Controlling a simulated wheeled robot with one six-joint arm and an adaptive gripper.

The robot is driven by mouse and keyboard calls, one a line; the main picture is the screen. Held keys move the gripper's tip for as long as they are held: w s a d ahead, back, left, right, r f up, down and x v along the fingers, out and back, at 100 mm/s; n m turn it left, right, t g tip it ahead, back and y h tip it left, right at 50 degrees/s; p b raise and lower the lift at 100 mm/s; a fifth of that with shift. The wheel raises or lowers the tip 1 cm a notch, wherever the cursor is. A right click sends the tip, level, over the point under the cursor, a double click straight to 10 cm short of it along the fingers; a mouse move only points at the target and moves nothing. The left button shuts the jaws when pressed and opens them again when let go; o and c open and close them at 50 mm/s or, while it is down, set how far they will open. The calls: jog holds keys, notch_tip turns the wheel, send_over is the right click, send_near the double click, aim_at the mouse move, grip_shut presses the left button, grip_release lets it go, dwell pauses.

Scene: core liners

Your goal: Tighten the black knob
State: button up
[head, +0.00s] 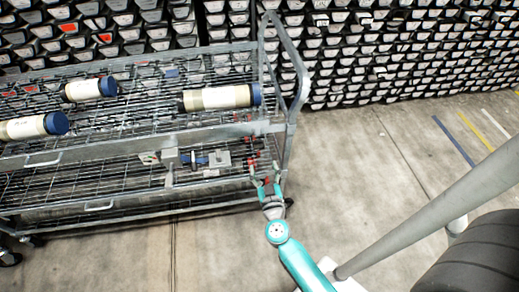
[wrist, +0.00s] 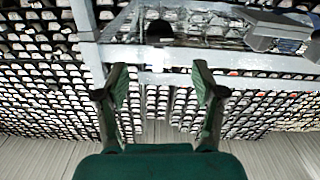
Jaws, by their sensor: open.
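A dark, rounded black knob (wrist: 159,31) shows near the top middle of the wrist view, in front of the metal frame of the cart. My gripper (wrist: 160,80) is open and empty, with its two fingers spread apart below the knob in the picture. The knob is beyond the fingertips and not between them. In the head view my gripper (head: 264,182) is at the right end of the wire cart (head: 215,134), by its lower corner. I cannot make out the knob in the head view.
Capped core tubes (head: 222,97) lie on the cart's upper shelf. A grey clamp-like fixture (head: 212,159) sits on the cart's near side. Racks of core liners (head: 400,50) fill the back.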

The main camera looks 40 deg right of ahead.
aim_at(259, 149)
jog(key=x, duration=0.9)
jog(key=shift+w+d, duration=0.2)
jog(key=shift+w, duration=0.05)
jog(key=c, duration=1.1)
